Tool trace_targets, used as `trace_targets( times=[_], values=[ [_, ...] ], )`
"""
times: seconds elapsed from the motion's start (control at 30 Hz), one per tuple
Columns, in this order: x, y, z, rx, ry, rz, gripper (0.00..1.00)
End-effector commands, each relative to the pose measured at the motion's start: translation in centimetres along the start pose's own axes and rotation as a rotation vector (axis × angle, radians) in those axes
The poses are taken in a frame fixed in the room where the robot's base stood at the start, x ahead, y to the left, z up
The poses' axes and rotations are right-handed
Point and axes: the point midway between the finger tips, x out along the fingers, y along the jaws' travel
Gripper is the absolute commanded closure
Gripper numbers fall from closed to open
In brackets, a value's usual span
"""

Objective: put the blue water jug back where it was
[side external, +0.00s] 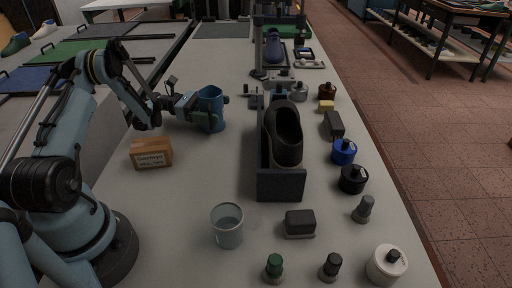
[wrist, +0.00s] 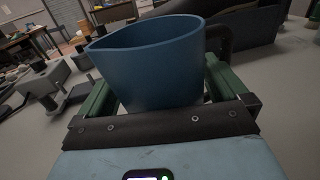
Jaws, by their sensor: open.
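The blue water jug (side external: 211,105) stands upright on the grey bench, left of the black shoe last holder. My gripper (side external: 205,117) is at the jug, with its fingers on either side of the jug's lower body. In the wrist view the jug (wrist: 150,62) fills the middle, its rim wide and open, and the green fingers of my gripper (wrist: 160,100) lie left and right of it. The gripper is open around the jug. The jug's base is hidden behind the gripper's dark front plate.
A dark shoe on a last (side external: 284,135) sits in a black holder (side external: 281,186) right of the jug. A cardboard box (side external: 151,152) lies in front of my forearm. A clear grey cup (side external: 228,226) stands nearer the camera. Several bottles and jars line the right edge.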

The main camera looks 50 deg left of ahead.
Motion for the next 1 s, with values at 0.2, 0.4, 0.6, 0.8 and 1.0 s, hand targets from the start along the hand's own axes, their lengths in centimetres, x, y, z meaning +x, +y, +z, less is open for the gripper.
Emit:
trace_targets(
  times=[0.2, 0.4, 0.6, 0.8, 1.0],
  values=[
    [-4.0, -0.2, 0.3, 0.0, 0.0, 0.004, 0.0],
    [-8.0, -0.3, 0.4, 0.0, 0.0, 0.004, 0.0],
    [-10.5, -0.3, 0.5, 0.0, 0.0, 0.004, 0.0],
    [-11.3, -0.3, 0.5, 0.0, 0.0, 0.005, 0.0],
    [-11.3, -0.3, 0.5, 0.0, 0.0, 0.004, 0.0]
  ],
)
